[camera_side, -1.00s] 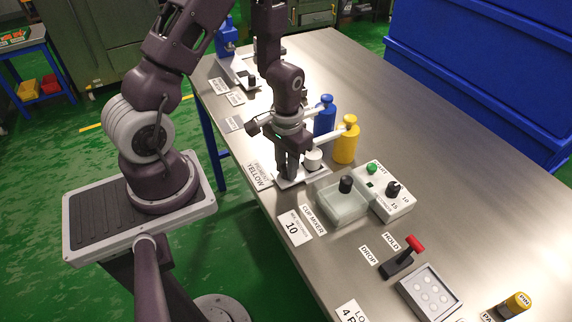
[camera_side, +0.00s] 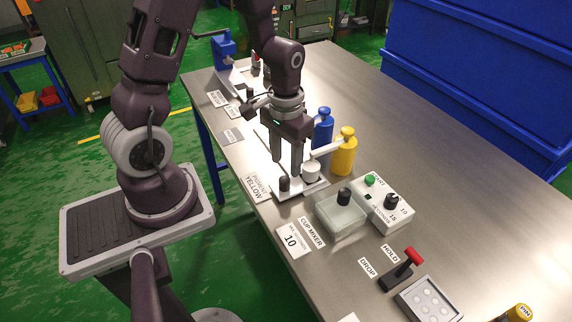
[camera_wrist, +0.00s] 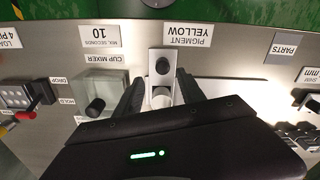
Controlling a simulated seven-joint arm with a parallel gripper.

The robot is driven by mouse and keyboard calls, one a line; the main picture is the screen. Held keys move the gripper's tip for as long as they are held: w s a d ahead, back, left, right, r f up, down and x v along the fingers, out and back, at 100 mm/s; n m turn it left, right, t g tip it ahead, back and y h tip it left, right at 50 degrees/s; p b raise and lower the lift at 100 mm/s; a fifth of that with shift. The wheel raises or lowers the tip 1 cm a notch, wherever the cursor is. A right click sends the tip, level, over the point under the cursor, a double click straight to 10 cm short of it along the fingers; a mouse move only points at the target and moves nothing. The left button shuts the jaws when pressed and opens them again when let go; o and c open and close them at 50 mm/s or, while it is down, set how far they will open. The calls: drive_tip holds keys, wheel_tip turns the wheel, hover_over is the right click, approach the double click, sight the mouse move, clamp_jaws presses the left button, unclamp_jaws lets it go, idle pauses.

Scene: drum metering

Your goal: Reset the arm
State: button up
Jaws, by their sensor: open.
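My gripper (camera_side: 287,168) is open and empty, pointing down above the yellow pigment station's metal plate (camera_side: 312,187). A black knob (camera_side: 284,183) stands on the plate just below my fingertips. A white cup (camera_side: 311,173) sits on the plate to the right of the knob, under the spout of the yellow bottle (camera_side: 344,156). In the wrist view the knob (camera_wrist: 162,66) and part of the white cup (camera_wrist: 161,98) show between my two dark fingers, with a gap on each side. The "PIGMENT YELLOW" label (camera_side: 256,187) lies beside the plate.
A blue bottle (camera_side: 323,132) stands behind my gripper. The cup mixer (camera_side: 341,216) and its control box (camera_side: 382,203) are to the right. A red-handled lever (camera_side: 401,268) and a tray (camera_side: 430,301) are at the front. The table's far right side is clear.

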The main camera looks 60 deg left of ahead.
drive_tip(key=s+d+r+m+t, duration=0.1)
drive_tip(key=d+r+t, duration=0.15)
drive_tip(key=r, duration=0.85)
drive_tip(key=s+d+r+m+t, duration=0.2)
drive_tip(key=s+d+r+t, duration=0.1)
drive_tip(key=s+r, duration=0.7)
drive_tip(key=shift+s+d+r, duration=0.3)
drive_tip(key=shift+s+d, duration=0.2)
drive_tip(key=shift+d, duration=0.35)
